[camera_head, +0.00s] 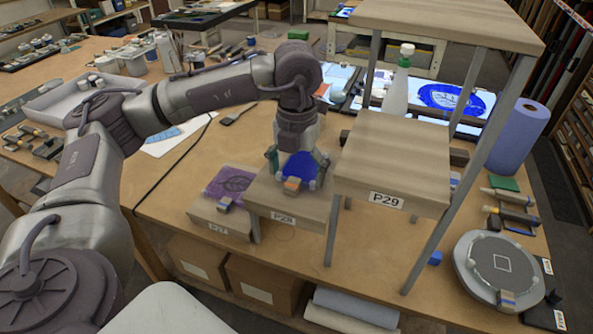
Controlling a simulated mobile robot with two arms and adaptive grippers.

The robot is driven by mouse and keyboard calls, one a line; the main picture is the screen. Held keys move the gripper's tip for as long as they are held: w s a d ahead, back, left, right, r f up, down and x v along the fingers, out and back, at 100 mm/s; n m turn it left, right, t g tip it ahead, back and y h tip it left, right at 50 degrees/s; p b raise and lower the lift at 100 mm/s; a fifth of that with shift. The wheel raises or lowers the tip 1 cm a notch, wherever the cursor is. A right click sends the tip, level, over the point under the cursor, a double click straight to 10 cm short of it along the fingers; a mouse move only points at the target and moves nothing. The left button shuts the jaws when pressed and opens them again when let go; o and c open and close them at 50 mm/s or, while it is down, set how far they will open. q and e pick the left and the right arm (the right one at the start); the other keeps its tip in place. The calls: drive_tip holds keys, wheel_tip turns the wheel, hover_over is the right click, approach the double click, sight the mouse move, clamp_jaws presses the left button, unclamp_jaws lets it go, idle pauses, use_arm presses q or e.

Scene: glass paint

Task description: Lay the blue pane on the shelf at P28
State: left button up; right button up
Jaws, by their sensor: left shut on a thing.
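The blue pane (302,167) is in my left gripper (297,178), which points down and is shut on it. The pane is at the shelf P28 (290,207), a wooden step whose label shows on its front edge. A small block with orange and grey shows at the pane's near edge. I cannot tell whether the pane touches the shelf or hangs just over it. The gripper fingers hide part of the pane. My right gripper is not in view.
A purple pane (230,183) lies on the lower step P27 (207,216) to the left. The higher shelf P29 (395,155) stands close on the right, with a taller top shelf (450,22) on metal posts above it. A round turntable (497,268) sits at right.

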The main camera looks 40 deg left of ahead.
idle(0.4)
use_arm(q)
drive_tip(key=o, duration=0.9)
drive_tip(key=shift+r, duration=0.1)
drive_tip(key=shift+r+p, duration=2.15)
drive_tip(key=shift+r, duration=1.3)
drive_tip(key=shift+f, duration=0.1)
